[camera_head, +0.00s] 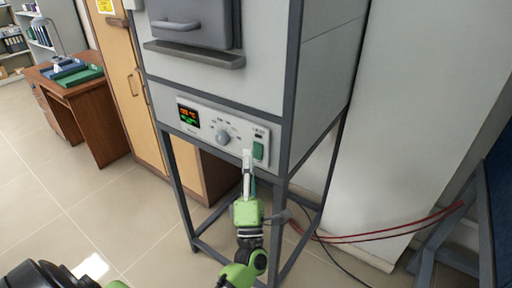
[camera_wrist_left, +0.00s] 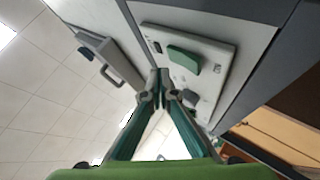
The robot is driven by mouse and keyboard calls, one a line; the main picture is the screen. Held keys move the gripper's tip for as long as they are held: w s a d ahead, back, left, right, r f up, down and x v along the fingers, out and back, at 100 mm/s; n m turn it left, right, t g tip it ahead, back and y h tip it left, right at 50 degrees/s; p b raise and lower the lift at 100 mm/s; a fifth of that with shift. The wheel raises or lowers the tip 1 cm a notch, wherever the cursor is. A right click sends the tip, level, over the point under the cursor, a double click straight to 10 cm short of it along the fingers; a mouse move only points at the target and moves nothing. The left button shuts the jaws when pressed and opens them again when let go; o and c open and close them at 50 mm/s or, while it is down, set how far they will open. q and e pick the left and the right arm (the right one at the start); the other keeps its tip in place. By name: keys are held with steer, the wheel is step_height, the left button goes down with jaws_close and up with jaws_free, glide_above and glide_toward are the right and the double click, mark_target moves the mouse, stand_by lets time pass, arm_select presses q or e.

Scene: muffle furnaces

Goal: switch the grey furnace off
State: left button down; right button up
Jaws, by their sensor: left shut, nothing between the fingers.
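The grey furnace (camera_head: 270,75) stands on a dark metal frame. Its white control panel (camera_head: 196,124) carries a lit display with orange and green digits (camera_head: 190,117), a round knob (camera_head: 223,137) and a green rocker switch (camera_head: 259,150). The green switch also shows in the left wrist view (camera_wrist_left: 184,60), near the panel's end. My left gripper (camera_head: 247,153) is shut and empty, its tips just left of the green switch in the head view. In the left wrist view the closed fingertips (camera_wrist_left: 160,72) are beside the switch; contact cannot be told. My right gripper is not in view.
The furnace door handle (camera_head: 176,25) and a ledge (camera_head: 195,54) are above the panel. The frame's legs (camera_head: 180,190) flank open space below. Red cables (camera_head: 385,235) run at the right. A wooden desk (camera_head: 85,105) and cabinet (camera_head: 125,75) stand at the left.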

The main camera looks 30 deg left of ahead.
arm_select(q)
steer(key=shift+s+a+f+p, duration=0.1)
steer(key=shift+s+f+p, duration=0.1)
steer(key=shift+s, duration=1.05)
steer(key=shift+s+a+f+p, duration=0.1)
steer(key=shift+s+p, duration=0.05)
steer(key=shift+s, duration=1.05)
